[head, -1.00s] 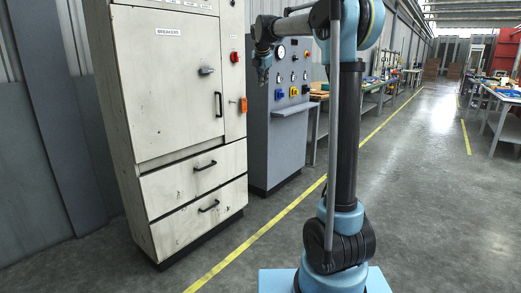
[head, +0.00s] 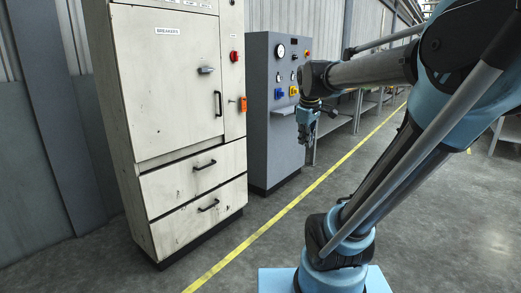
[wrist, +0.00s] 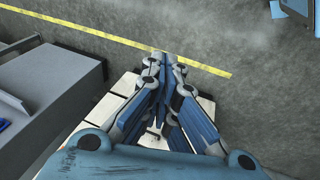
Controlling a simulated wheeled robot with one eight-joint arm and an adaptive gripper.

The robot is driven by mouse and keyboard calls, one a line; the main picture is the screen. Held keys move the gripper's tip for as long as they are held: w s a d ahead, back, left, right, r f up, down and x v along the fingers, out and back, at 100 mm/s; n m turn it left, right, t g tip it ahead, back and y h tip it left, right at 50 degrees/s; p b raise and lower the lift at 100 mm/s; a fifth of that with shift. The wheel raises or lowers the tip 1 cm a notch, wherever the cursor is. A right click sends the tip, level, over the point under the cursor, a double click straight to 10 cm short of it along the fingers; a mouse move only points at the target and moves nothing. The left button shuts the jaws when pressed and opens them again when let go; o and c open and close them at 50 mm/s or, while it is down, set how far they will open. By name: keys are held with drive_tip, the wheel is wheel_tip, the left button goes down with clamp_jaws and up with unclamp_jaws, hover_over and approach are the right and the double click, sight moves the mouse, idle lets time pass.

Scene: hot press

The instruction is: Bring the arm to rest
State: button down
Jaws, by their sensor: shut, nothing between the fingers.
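My gripper (head: 307,138) hangs below the end of my arm, pointing down, in front of the grey control console (head: 276,130) in the head view. It is apart from the console's face. In the wrist view my gripper (wrist: 163,60) has its blue-padded fingers drawn together at the tips, with nothing between them. My arm reaches in from the right, its lower link leaning right.
A tall off-white breaker cabinet (head: 165,85) with two drawers stands left of the console. A yellow floor line (head: 258,232) runs past both. Work tables line the wall behind my arm. The concrete floor at lower left is clear.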

drive_tip(key=s+d+f+m+g, duration=0.1)
drive_tip(key=s+f+m, duration=0.8)
drive_tip(key=s+f, duration=0.9)
drive_tip(key=shift+s+d+f+m+g, duration=0.4)
drive_tip(key=shift+s+d, duration=0.3)
drive_tip(key=shift+w+f, duration=0.2)
drive_tip(key=shift+w, duration=0.3)
drive_tip(key=c, duration=2.3)
unclamp_jaws()
